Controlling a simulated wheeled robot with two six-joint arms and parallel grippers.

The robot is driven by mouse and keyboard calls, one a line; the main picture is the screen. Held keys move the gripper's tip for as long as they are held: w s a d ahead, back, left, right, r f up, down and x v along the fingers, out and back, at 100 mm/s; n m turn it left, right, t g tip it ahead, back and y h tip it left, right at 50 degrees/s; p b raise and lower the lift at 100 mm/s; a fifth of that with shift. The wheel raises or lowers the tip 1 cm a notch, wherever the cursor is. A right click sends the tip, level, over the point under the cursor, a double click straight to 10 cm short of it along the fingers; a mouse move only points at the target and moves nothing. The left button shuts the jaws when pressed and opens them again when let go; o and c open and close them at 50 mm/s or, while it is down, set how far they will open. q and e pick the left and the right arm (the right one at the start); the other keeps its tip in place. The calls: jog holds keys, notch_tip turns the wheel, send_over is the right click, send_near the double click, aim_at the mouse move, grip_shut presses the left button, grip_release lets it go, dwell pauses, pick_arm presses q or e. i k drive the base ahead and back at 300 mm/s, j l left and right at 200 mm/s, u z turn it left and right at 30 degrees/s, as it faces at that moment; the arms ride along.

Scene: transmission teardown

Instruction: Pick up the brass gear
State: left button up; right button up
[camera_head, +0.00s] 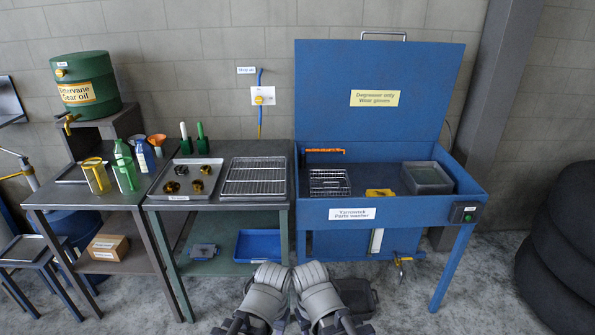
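A light metal tray (181,198) on the bench at centre left holds several small brass-coloured and dark round parts. One gold-toned part (205,170) lies at the tray's back right, and a darker gold part (197,186) lies in front of it. Another part (171,187) lies at the front left. They are too small to tell which is the brass gear. My two arms come up at the bottom middle, apart from the tray and the bench. I see no gripper fingertips there, and nothing held.
A wire rack (254,178) lies right of the tray. Left are a green bottle (124,165), a yellow jug (96,175) and a gear oil drum (85,85). A blue parts washer (390,215) with raised lid stands right.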

aim_at(171, 186)
jog(key=i+j, duration=0.5)
jog(key=j, duration=0.15)
jog(key=i+j, duration=0.55)
jog(key=j, duration=0.15)
jog(key=u, duration=0.05)
